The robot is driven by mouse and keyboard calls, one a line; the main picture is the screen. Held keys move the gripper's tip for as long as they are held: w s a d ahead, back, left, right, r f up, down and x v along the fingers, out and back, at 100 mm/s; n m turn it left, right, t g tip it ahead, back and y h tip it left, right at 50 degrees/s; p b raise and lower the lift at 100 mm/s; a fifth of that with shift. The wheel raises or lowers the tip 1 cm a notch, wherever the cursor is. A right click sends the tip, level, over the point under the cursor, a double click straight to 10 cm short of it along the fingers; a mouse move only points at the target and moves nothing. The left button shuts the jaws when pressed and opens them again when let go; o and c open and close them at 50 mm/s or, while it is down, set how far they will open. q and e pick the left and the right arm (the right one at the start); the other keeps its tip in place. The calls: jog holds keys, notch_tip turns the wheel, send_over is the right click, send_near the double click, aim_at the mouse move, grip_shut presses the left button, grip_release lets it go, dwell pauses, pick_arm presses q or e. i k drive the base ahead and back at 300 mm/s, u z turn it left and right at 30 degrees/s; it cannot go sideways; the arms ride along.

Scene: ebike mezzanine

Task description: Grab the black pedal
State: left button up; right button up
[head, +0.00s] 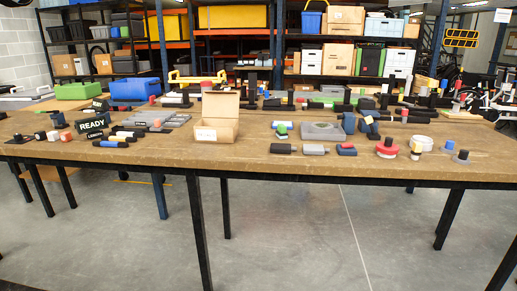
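Several small dark parts lie on the long wooden table (250,163), and I cannot tell for certain which is the black pedal. A short black piece (283,148) lies near the front edge, right of the open cardboard box (216,127). A grey piece (313,149) and a dark block with a red top (347,149) lie to its right. Another dark angular part (369,129) is farther back. Neither of my grippers is in view.
A red round piece (387,149) and a grey tray (322,131) are at the right. Shelves with bins are behind. The front table strip and the floor before it are clear.

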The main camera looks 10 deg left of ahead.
aim_at(276, 148)
jog(key=u, duration=0.75)
jog(key=i, duration=0.85)
jog(key=u, duration=0.4)
